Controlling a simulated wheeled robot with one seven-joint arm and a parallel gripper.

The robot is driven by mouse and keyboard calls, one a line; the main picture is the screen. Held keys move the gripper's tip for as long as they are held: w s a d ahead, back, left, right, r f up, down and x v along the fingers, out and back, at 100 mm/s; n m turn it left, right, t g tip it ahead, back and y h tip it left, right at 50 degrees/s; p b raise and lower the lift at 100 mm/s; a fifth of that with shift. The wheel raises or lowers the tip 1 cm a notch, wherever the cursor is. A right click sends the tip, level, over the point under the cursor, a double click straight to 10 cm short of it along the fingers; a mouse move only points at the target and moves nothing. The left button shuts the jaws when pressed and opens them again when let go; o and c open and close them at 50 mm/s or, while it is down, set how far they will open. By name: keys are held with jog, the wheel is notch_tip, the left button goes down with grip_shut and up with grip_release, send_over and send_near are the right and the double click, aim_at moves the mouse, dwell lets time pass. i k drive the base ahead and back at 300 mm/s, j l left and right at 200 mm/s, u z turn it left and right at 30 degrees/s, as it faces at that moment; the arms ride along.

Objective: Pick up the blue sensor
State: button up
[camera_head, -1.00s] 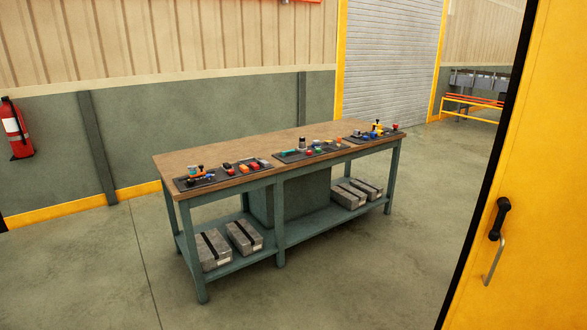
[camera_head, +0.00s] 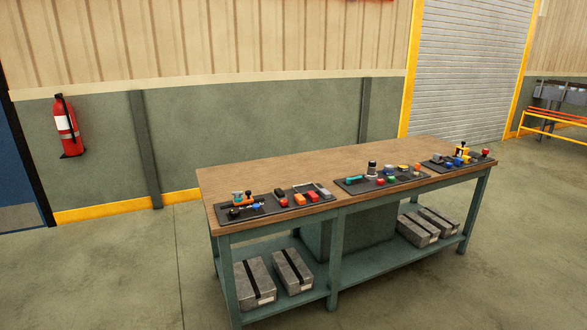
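A workbench (camera_head: 300,172) with a brown wooden top and green-grey legs stands ahead of me. Several dark mats with small coloured parts lie along its front edge. Other blue items (camera_head: 457,161) sit on the far right mat (camera_head: 437,163). They are too small to tell which one is the blue sensor. My gripper is not in view.
Grey boxes with black bands (camera_head: 293,272) rest on the bench's lower shelf (camera_head: 312,295). A red fire extinguisher (camera_head: 67,127) hangs on the wall at left. An orange-railed bench (camera_head: 555,118) stands far right. The floor before the workbench is clear.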

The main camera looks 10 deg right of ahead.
aim_at(459, 163)
jog(key=i+l+z, duration=0.15)
jog(key=i+z, duration=0.15)
jog(key=i, duration=0.25)
jog(key=i+z, duration=0.3)
jog(key=i, duration=0.25)
jog(key=i+l+z, duration=0.25)
jog(key=l, duration=0.3)
jog(key=i+l+z, duration=0.25)
jog(key=i+l, duration=0.3)
jog(key=l, duration=0.6)
jog(key=i+l, duration=0.15)
jog(key=l, duration=0.2)
jog(key=u, duration=0.05)
